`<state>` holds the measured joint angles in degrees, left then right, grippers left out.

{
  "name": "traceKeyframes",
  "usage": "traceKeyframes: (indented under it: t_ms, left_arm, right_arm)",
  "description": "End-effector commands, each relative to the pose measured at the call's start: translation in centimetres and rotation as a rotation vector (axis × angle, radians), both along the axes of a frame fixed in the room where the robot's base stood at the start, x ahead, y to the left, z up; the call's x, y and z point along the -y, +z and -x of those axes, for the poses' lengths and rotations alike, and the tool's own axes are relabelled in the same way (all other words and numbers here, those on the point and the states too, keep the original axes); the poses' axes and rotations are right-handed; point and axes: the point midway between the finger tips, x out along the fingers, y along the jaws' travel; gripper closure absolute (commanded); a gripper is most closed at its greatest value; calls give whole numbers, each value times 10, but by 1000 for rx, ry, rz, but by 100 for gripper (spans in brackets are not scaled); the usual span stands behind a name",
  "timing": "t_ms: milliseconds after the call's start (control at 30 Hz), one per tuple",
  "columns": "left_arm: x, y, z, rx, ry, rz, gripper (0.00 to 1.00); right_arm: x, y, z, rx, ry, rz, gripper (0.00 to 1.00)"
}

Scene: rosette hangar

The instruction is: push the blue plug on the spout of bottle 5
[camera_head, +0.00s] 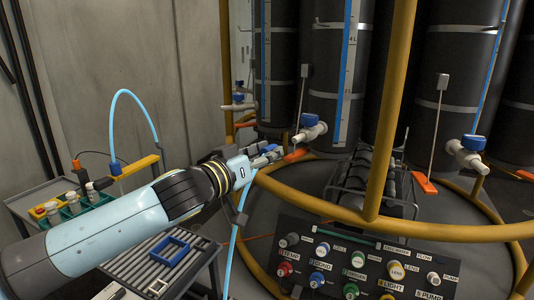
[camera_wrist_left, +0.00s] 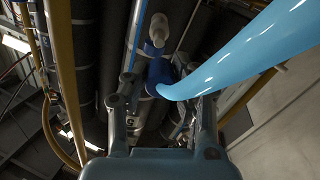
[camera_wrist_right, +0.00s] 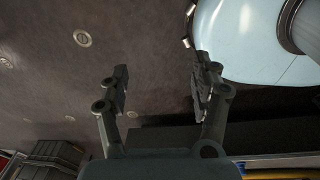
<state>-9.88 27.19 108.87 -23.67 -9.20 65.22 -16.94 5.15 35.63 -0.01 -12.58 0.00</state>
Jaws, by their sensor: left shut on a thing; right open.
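My left gripper (camera_head: 268,153) is shut on a blue plug, which shows between its fingers in the left wrist view (camera_wrist_left: 160,72). A light-blue hose (camera_wrist_left: 245,48) runs up to the plug. A white spout (camera_wrist_left: 158,30) lies just beyond it. In the head view the gripper is short of a white spout with a blue knob (camera_head: 308,131) on a dark bottle (camera_head: 330,60). Whether plug and spout touch cannot be told. No bottle number is readable. My right gripper (camera_wrist_right: 160,85) is open and empty over dark floor.
Other spouts stand at left (camera_head: 239,102) and right (camera_head: 467,154). A yellow rail (camera_head: 385,120) crosses in front of the bottles. A control panel (camera_head: 365,262) stands low in front. A slatted table (camera_head: 185,275) with a blue frame (camera_head: 167,250) and a bottle rack (camera_head: 75,212) are at left.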

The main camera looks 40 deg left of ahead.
Motion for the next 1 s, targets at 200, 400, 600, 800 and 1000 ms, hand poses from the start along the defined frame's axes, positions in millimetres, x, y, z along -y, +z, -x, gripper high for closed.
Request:
traceKeyframes:
  t_ms: [200,400,600,800,1000]
  left_arm:
    - [0,0,-1,0,0,-1,100]
    - [0,0,-11,0,1,1,100]
    - [1,1,-31,2,-1,2,100]
    - [0,-4,-45,3,4,0,100]
    - [1,-2,-54,3,2,-1,100]
  right_arm:
    - [-2,0,2,-2,-1,-2,35]
    - [-9,0,4,-4,-3,-10,35]
    - [-16,1,5,-6,-7,-19,35]
    - [-13,-24,9,-13,-5,-15,35]
    - [-9,-36,11,-17,-4,-11,35]
